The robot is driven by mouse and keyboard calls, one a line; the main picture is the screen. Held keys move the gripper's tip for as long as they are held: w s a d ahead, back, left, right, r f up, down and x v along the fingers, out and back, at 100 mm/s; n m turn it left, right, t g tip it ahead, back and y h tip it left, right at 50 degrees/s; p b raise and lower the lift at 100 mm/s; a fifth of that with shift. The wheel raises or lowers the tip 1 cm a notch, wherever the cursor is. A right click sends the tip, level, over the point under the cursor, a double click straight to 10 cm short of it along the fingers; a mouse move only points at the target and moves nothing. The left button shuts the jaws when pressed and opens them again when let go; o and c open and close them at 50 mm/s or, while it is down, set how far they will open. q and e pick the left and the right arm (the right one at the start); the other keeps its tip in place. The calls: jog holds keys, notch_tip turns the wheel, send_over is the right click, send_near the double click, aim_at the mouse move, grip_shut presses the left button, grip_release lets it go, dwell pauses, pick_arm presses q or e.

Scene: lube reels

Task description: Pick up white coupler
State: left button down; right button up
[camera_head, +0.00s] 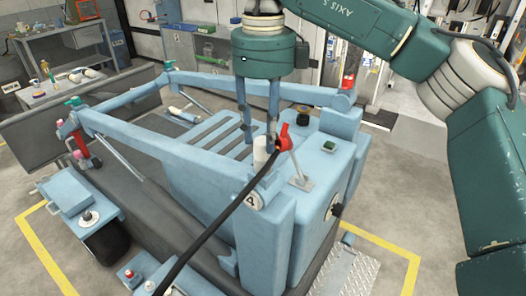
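The white coupler (260,151) appears to be the small white upright cylinder on the blue machine, beside a red handle (284,138) with a black hose (222,221) running down to the lower left. My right gripper (259,142) points down above it, with its two long blue-grey fingers apart. The fingertips are on either side of the coupler's top in the picture. I see no clear grip on it, and the exact depth between fingers and coupler is hard to tell. My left gripper is not in view.
The blue frame's rail (125,135) runs along the left, with red and green fittings at its corner. A blue block with a green button (329,145) stands just right of the coupler. A workbench (62,92) stands at the back left. Yellow lines mark the floor.

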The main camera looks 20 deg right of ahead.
aim_at(263, 140)
notch_tip(263, 140, down, 5)
jog(key=shift+f+p, duration=0.1)
jog(key=shift+p, duration=0.55)
jog(key=shift+a, duration=0.1)
jog(key=shift+c, duration=0.5)
grip_shut()
jog(key=shift+r, duration=0.2)
